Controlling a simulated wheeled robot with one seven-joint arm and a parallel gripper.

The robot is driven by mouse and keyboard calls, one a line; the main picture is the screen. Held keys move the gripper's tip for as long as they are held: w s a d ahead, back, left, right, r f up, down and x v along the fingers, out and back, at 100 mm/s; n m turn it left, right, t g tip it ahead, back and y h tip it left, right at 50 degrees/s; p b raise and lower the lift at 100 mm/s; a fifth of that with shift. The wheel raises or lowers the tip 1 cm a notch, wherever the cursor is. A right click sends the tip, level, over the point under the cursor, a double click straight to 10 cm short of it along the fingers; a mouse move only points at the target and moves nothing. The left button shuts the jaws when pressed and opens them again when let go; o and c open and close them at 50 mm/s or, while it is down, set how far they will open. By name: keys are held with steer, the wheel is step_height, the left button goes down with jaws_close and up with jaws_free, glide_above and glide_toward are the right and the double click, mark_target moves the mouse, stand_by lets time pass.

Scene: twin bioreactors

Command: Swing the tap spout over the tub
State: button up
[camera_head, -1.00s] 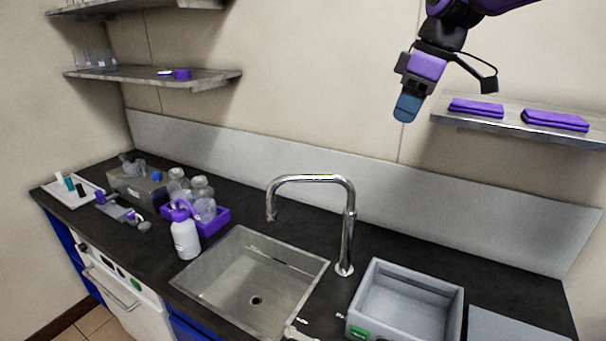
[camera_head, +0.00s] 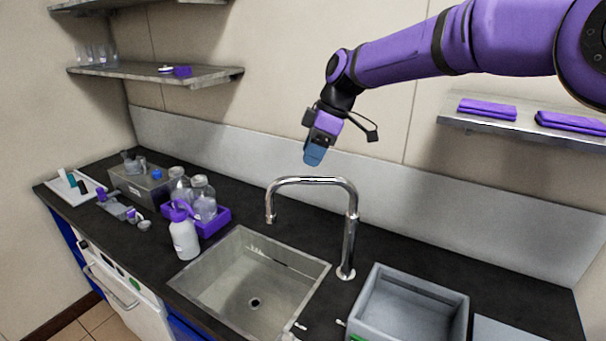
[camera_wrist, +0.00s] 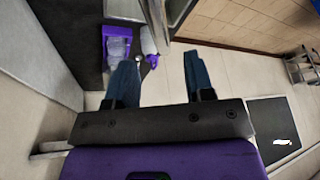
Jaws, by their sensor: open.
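The chrome tap spout (camera_head: 312,181) is a tall hooked pipe that rises from the counter behind the sink. Its free end hangs to the left, over the sink (camera_head: 250,284). The grey tub (camera_head: 408,307) stands on the counter to the right of the tap's foot. My gripper (camera_head: 313,156) is in the air above the spout's top bend, pointing down, apart from it in the picture. In the wrist view my gripper (camera_wrist: 158,82) has its two blue fingers spread with nothing between them.
A white wash bottle (camera_head: 184,238) and a purple tray with clear bottles (camera_head: 222,218) stand left of the sink. A shelf with folded purple cloths (camera_head: 487,108) is on the wall at the right. The grey backsplash (camera_head: 460,222) runs behind the tap.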

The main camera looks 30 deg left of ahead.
steer(key=shift+x, duration=3.1)
jaws_close()
